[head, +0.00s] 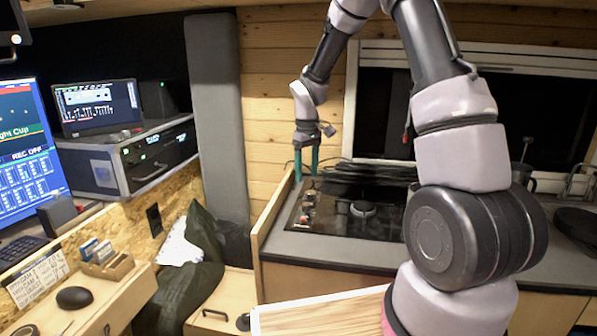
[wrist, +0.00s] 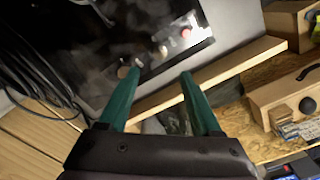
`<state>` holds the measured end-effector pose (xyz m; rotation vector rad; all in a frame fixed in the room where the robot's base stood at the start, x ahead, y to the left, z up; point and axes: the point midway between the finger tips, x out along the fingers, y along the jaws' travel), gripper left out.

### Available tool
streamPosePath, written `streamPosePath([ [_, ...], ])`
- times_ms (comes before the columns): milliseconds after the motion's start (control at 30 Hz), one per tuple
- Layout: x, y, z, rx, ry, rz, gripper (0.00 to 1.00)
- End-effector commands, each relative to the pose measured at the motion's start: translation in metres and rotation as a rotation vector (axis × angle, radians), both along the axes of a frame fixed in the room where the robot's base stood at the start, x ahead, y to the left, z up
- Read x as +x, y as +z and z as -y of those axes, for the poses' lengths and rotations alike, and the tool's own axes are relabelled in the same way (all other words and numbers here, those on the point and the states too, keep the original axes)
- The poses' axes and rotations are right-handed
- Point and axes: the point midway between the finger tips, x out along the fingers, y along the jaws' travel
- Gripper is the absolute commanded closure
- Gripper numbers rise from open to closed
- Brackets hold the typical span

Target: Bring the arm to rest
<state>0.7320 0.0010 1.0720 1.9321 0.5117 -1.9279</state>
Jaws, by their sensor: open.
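My gripper (head: 306,163) hangs fingers down at the left end of the counter, beside the wooden wall. Its two green fingers are apart with nothing between them. In the wrist view my gripper (wrist: 162,78) is also open and empty, above the cooktop's edge and the wooden side board. My arm arches up and over the counter from the right of the head view.
A black cooktop (head: 345,212) with knobs lies on the counter, with a bundle of black cables (head: 365,175) behind it. A wooden side board (head: 268,218) edges the counter. A dark green bag (head: 190,285) and a desk with monitors stand left.

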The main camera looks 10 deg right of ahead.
Motion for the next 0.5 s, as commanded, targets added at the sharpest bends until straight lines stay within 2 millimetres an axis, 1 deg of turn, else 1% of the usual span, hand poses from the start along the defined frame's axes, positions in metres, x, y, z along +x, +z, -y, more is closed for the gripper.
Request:
streamPosePath([
  [67, -0.002, 0.010, 0.002, 0.001, -0.017, 0.014, 0.35],
  [133, -0.007, 0.027, 0.006, 0.005, -0.047, 0.034, 0.35],
  [167, -0.010, 0.036, 0.008, 0.007, -0.064, 0.046, 0.35],
  [267, -0.025, 0.071, 0.015, 0.018, -0.135, 0.092, 0.35],
  [300, -0.032, 0.085, 0.019, 0.025, -0.167, 0.112, 0.35],
  [367, -0.044, 0.106, 0.024, 0.037, -0.216, 0.141, 0.35],
  [400, -0.052, 0.118, 0.027, 0.046, -0.247, 0.160, 0.35],
  [500, -0.075, 0.148, 0.033, 0.073, -0.325, 0.209, 0.35],
])
